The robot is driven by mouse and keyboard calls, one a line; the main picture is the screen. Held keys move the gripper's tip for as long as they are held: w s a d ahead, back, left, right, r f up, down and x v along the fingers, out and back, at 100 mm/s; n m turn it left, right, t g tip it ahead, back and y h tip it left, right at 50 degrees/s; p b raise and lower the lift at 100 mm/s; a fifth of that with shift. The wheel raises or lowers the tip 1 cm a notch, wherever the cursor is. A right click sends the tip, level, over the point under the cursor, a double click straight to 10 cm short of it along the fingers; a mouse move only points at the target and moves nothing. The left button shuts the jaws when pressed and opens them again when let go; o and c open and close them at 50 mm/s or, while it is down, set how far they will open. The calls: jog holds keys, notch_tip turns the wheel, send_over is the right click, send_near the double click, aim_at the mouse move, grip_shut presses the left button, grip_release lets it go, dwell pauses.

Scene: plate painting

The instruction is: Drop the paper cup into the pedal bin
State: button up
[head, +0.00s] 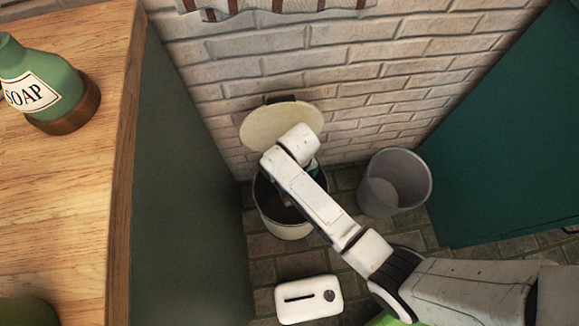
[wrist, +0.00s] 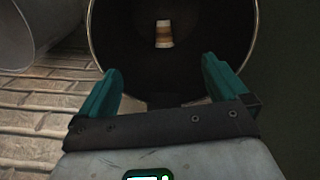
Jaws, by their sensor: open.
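The pedal bin (head: 285,230) is a cream bin on the floor against the brick wall, with its round lid (head: 265,125) raised. In the wrist view its round dark opening (wrist: 247,20) lies ahead of my gripper (wrist: 160,68). My gripper's teal fingers are spread apart with nothing between them, at the bin's mouth. A small white and brown paper cup (wrist: 164,35) shows inside the bin, beyond the fingertips and apart from them. In the head view my arm hides much of the bin's opening and most of the gripper.
A grey open bucket (head: 395,183) stands right of the bin and shows at the left in the wrist view. A white toaster-like appliance (head: 308,299) sits on the floor in front. A wooden counter (head: 60,190) with a green soap bottle (head: 40,80) is at left.

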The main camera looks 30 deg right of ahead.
notch_tip(320, 180, up, 11)
jog(key=p, duration=0.3)
jog(key=shift+p, duration=0.4)
jog(key=shift+f, duration=0.1)
